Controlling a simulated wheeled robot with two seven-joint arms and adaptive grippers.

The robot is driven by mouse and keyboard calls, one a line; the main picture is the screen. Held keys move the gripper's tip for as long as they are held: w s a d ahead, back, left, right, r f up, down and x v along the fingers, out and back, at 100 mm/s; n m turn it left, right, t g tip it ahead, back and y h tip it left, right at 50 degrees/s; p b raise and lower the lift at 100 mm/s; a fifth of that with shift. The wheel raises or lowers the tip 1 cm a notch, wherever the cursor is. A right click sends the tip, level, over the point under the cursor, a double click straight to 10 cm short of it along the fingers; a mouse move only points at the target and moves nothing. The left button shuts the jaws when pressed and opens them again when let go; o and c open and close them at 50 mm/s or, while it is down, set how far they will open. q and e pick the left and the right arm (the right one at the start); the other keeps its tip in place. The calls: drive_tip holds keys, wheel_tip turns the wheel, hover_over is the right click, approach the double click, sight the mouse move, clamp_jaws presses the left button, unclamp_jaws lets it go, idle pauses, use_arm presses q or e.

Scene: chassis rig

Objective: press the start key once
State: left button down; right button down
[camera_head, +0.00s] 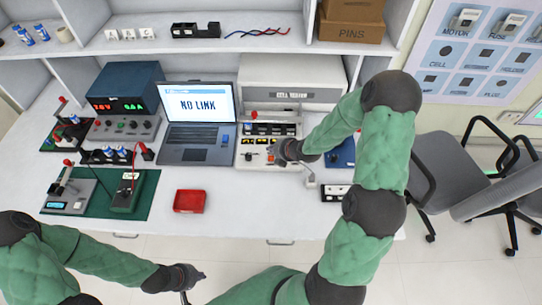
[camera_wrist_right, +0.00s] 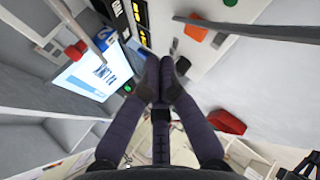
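The white tester unit (camera_head: 262,135) stands right of the laptop, with dark display panels and small coloured keys on its front face. My right gripper (camera_head: 277,152) is over the right part of this face. In the right wrist view the fingers (camera_wrist_right: 160,78) are together with nothing between them. A round green key (camera_wrist_right: 128,88) shows just left of the fingertips, and an orange key (camera_wrist_right: 195,28) lies further off to the upper right. I cannot read which key is marked start, nor tell if the fingertips touch the face. My left gripper (camera_head: 187,280) is low, in front of the table; its fingers are unclear.
The laptop (camera_head: 197,120) reads "NO LINK". A red tray (camera_head: 190,201) lies on the front of the table. A green board (camera_head: 110,193) with instruments is at left, and a blue supply unit (camera_head: 127,90) stands behind. The table front between tray and tester is clear.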

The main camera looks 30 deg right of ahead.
drive_tip(key=shift+r+p, duration=0.6)
drive_tip(key=shift+r, duration=0.7)
